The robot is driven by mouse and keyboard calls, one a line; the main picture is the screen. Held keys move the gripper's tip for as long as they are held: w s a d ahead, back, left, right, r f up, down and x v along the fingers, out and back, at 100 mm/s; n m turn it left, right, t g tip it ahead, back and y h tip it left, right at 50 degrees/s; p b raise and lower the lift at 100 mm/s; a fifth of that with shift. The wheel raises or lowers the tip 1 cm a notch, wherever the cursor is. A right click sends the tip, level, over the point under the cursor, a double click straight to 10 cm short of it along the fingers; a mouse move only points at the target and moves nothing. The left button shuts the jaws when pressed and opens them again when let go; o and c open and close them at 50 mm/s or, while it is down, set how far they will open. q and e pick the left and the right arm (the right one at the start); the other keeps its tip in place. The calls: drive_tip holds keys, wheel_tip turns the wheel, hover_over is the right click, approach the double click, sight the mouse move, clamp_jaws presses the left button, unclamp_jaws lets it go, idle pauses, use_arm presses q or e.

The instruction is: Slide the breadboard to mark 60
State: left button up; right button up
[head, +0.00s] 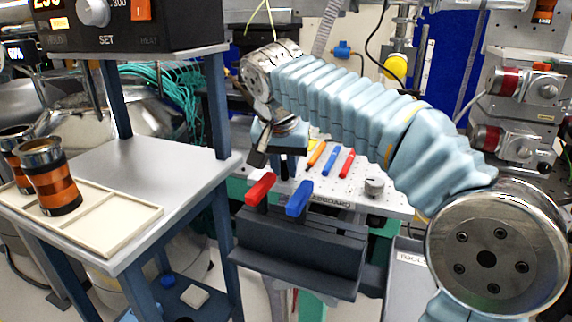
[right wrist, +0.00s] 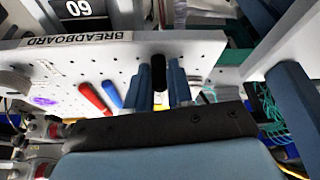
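The white perforated breadboard (head: 337,191) lies beyond the dark grey block in the head view, partly hidden by my right arm. In the right wrist view, the breadboard (right wrist: 60,68) carries its name on an edge label, seen upside down. A dark plate reading 60 (right wrist: 78,8) is beyond that edge. My right gripper (head: 268,150) is over the left part of the board. In the right wrist view its fingers (right wrist: 162,85) stand apart, with a dark oblong (right wrist: 158,72) between them. I cannot tell whether they touch it. My left gripper is not in view.
Orange (head: 316,154), red and blue pens and a knurled knob (head: 374,187) are on the board. The dark grey block (head: 300,240) with red and blue handles stands in front. A grey table (head: 165,170) at left holds a tray with copper-banded cups.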

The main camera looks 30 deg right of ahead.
drive_tip(key=o, duration=0.3)
drive_tip(key=shift+p+v, duration=1.35)
drive_tip(key=shift+v, duration=5.5)
